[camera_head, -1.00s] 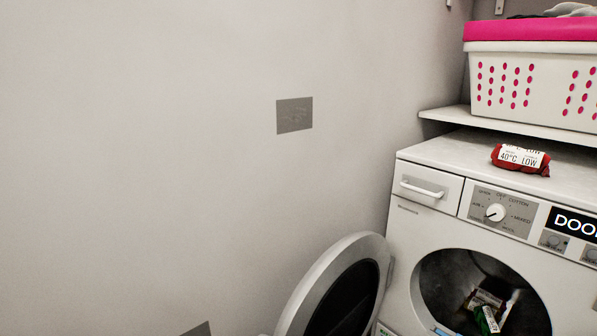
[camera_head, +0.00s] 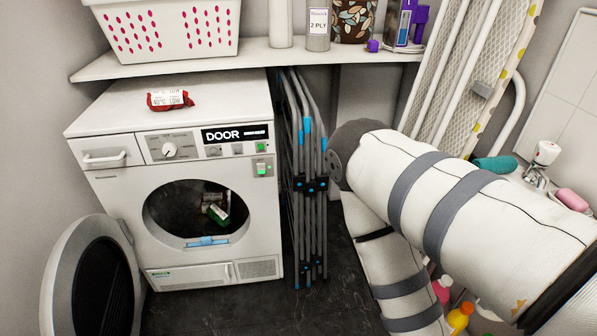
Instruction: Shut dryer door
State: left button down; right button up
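The white dryer (camera_head: 110,190) stands at the left under a shelf. Its round door (camera_head: 62,275) is swung wide open to the left, with a grey rim and dark centre. The drum opening (camera_head: 165,222) is uncovered, and a green and white box (camera_head: 217,214) and another small item lie inside. A light blue piece (camera_head: 207,241) sits at the lower edge of the opening. The display on the front panel reads DOOR. My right arm crosses the right side of the view, well away from the door. Neither gripper shows.
A red wrapped bundle (camera_head: 170,99) lies on the dryer top. The shelf (camera_head: 270,55) above holds a white basket (camera_head: 170,35) and several containers. A folded drying rack (camera_head: 308,180) stands right of the dryer. An ironing board (camera_head: 465,70) leans behind my arm. Dark floor shows in front of the dryer.

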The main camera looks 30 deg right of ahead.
aim_at(91, 282)
jog(key=z, duration=0.35)
jog(key=i+j+u, duration=0.1)
jog(key=u, duration=0.3)
jog(key=i+u, duration=0.15)
jog(key=u, duration=0.2)
jog(key=i+j+u, duration=0.1)
jog(key=u, duration=0.3)
jog(key=i+u, duration=0.15)
jog(key=u, duration=0.25)
